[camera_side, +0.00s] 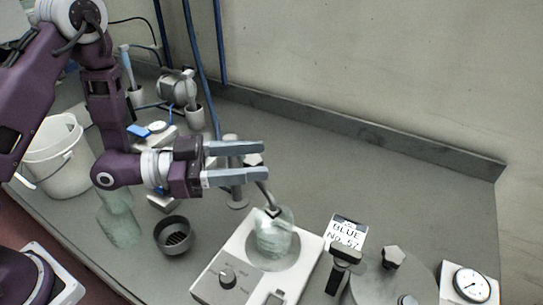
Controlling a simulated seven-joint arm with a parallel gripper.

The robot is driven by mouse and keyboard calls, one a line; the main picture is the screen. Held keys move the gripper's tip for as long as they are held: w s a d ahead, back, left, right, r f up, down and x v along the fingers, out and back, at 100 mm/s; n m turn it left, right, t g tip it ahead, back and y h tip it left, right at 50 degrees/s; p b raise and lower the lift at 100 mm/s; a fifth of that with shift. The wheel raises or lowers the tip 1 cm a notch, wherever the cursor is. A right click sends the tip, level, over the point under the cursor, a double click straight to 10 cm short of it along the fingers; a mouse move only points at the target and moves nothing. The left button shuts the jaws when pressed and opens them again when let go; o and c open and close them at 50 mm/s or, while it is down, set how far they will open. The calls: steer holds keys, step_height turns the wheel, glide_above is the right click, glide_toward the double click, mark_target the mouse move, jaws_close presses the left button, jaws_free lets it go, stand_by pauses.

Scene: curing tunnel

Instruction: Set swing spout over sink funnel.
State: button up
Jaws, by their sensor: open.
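The swing spout (264,193) appears to be the thin dark bent tube beside a grey post (236,188). Its lower end points down at the mouth of a glass beaker (273,238) on a white hotplate. The sink funnel appears to be the dark round cup with a slotted bottom (174,236), left of the hotplate and empty. My gripper (266,163) is open, its two grey fingers pointing right above the post. A small dark piece at the spout's top shows between the fingertips; I cannot tell whether they touch it. The fingers partly hide the post's top.
The white hotplate (218,288) has a knob. A "BLUE No. 57" card (346,232), a round grey plate with dark clamps (375,288) and a dial gauge (471,285) are right. A white bucket (58,158) and glass bottle (119,225) stand left. The back right bench is clear.

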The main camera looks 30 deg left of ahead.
steer(key=shift+x, duration=1.95)
jaws_close()
steer(key=shift+a, duration=0.1)
